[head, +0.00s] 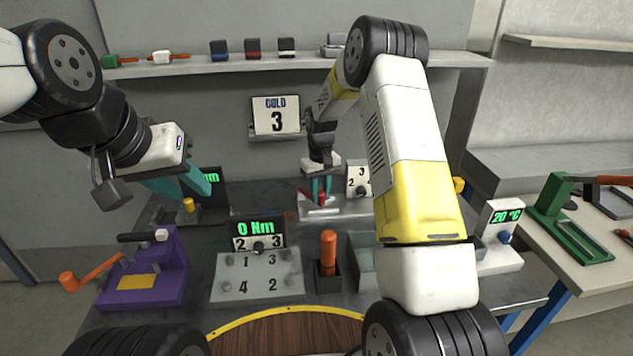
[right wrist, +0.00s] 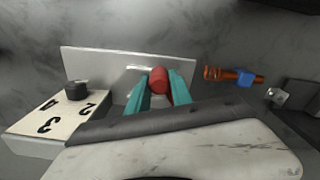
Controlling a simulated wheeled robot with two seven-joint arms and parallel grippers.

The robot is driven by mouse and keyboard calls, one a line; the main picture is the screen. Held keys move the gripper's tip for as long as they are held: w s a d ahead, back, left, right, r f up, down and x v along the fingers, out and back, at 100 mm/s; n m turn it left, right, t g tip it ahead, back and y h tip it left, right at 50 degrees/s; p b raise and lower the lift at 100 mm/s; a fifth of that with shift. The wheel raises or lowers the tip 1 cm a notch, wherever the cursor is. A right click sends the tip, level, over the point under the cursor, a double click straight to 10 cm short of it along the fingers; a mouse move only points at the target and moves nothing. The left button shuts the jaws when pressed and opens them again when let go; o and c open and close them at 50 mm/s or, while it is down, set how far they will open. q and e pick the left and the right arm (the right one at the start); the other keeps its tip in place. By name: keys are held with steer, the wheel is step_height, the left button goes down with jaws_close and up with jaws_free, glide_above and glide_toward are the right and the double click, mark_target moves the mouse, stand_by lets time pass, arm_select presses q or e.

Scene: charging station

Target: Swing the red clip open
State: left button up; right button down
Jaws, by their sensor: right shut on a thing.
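The red clip (head: 321,198) is on a pale metal plate fixture (head: 338,208) at the back middle of the bench. In the right wrist view the clip's round red end (right wrist: 158,80) sits between two teal fingers. My right gripper (head: 320,188) reaches down from above and is shut on the clip; in the right wrist view its fingertips (right wrist: 160,84) touch it on both sides. The fingers hide part of the clip's lower side. My left gripper (head: 196,188) hangs at the left, away from the clip, with its teal fingers apart and nothing seen between them.
A numbered dial box (head: 358,180) stands right beside the clip's fixture. A torque display (head: 257,235), a purple clamp (head: 150,270) and an orange-handled tool (head: 328,250) in a holder stand nearer. A shelf (head: 300,63) runs behind. My right arm hides part of the bench's right side.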

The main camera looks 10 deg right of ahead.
steer(key=a+m, duration=0.1)
steer(key=s+a+m, duration=0.1)
steer(key=a+m, duration=0.1)
steer(key=shift+s, duration=0.1)
steer(key=shift+s+a+m, duration=0.15)
steer(key=shift+a+m, duration=1.15)
steer(key=shift+m, duration=0.5)
steer(key=c, duration=1.1)
jaws_free()
steer(key=shift+c, duration=0.2)
steer(key=shift+r, duration=0.1)
step_height(320, 180, up, 8)
